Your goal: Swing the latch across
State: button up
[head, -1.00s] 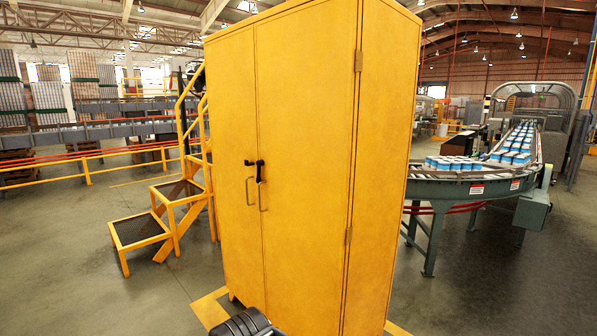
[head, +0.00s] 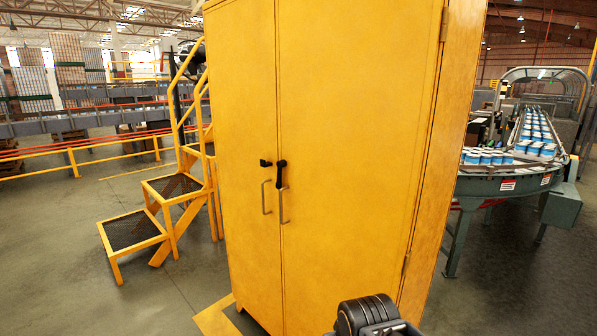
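A tall yellow two-door cabinet (head: 345,130) fills the middle of the head view. Its doors look shut. A small black latch (head: 280,173) sits at the seam between the doors; its bar hangs down on the right door, and a black piece (head: 265,163) is on the left door beside it. Below are two metal pull handles, the left one (head: 264,198) and the right one (head: 282,207). A black ribbed part of my own arm shows at the bottom edge, right of the handles. My gripper's fingers cannot be made out, and nothing of mine touches the latch.
Yellow steps with railings (head: 170,200) stand left of the cabinet. A curved roller conveyor (head: 490,183) carrying blue-and-white cans (head: 490,156) is on the right. A yellow floor marking (head: 215,318) runs by the cabinet's base. Open concrete floor lies at left.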

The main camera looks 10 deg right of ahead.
aim_at(281, 163)
jog(key=u, duration=0.45)
jog(key=i, duration=1)
jog(key=u, duration=0.8)
